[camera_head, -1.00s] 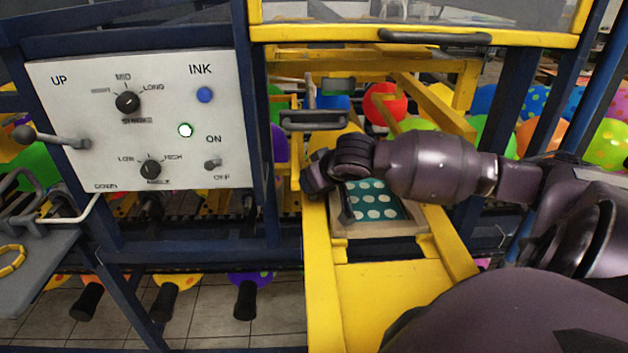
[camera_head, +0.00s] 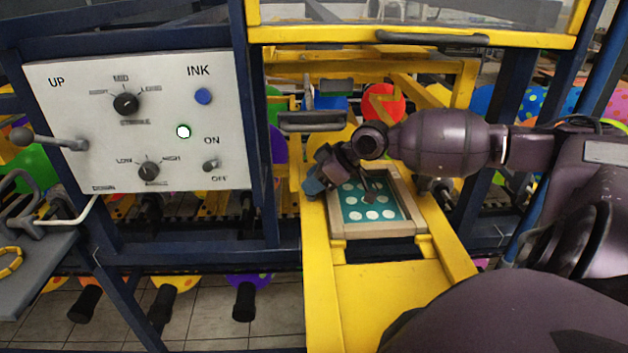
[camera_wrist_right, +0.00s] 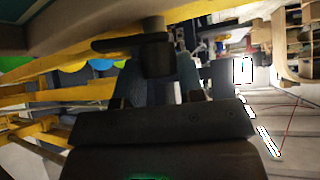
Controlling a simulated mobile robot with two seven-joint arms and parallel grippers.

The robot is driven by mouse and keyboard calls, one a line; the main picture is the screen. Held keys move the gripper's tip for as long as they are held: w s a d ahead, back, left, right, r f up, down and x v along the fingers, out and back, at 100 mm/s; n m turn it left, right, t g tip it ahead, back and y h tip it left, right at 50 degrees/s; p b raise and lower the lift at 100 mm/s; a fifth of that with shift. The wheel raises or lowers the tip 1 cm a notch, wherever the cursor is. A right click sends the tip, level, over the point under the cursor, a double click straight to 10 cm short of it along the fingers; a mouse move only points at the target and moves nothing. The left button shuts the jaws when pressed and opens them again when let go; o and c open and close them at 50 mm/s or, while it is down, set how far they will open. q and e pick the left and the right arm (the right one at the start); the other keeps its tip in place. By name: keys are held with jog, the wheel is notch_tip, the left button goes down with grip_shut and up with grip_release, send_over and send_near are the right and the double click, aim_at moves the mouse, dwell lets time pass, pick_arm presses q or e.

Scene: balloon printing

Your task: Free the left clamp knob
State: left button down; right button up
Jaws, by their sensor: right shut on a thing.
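A wooden-edged screen frame (camera_head: 383,234) with a teal sheet and white dots lies in the yellow machine channel. My right gripper (camera_head: 335,183) is at the frame's left side, tilted over its far left corner. In the right wrist view, a black clamp knob (camera_wrist_right: 157,60) with a side lever shows just ahead of and between my right fingers (camera_wrist_right: 155,95). The gripper is shut on this left clamp knob; the grip itself is partly hidden. In the head view the gripper covers the knob. A dark clamp part (camera_head: 440,188) shows at the frame's right side. My left gripper is out of view.
A white control panel (camera_head: 140,120) with dials, a lever and a blue button stands left. Yellow rails (camera_head: 318,270) flank the channel. A grey handle (camera_head: 310,122) and a yellow crossbar (camera_head: 420,36) lie beyond the gripper. Colored balloons hang behind.

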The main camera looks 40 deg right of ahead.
jog(key=shift+n+g+y, duration=0.3)
jog(key=shift+n, duration=0.3)
jog(key=o, duration=0.9)
jog(key=shift+d, duration=0.1)
jog(key=shift+b+v, duration=0.35)
jog(key=shift+v, duration=1.25)
jog(key=shift+s+d+f, duration=0.1)
jog(key=shift+s+d, duration=1.15)
jog(key=shift+s, duration=0.25)
jog(key=shift+s+d+r, duration=0.1)
jog(key=shift+s+d, duration=1.1)
jog(key=shift+s, duration=0.35)
jog(key=shift+s+d+f, duration=0.1)
jog(key=shift+s+d, duration=1.15)
jog(key=shift+s, duration=0.25)
